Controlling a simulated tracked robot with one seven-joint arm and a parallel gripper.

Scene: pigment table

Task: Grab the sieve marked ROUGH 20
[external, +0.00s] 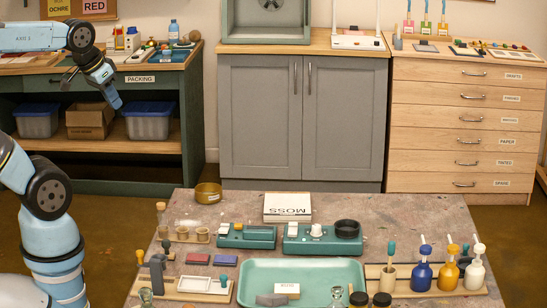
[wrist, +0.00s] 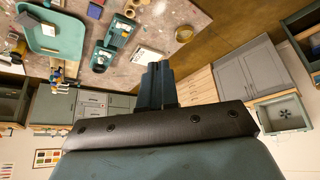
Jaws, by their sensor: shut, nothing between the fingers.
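A round, brass-coloured, shallow vessel (external: 208,193) stands at the far left part of the paint-stained table. It may be a sieve, but no ROUGH 20 marking is readable on it. It also appears in the wrist view as a small brass ring (wrist: 184,36), beyond my fingertips. My gripper (external: 115,101) is raised at the upper left, well away from the table. In the wrist view my gripper (wrist: 154,68) has its dark fingers together, with nothing held. No other clearly marked sieve is visible.
A packing bench (external: 190,64), grey cabinet (external: 257,115) and drawers (external: 435,115) stand behind. Floor separates them from the table.

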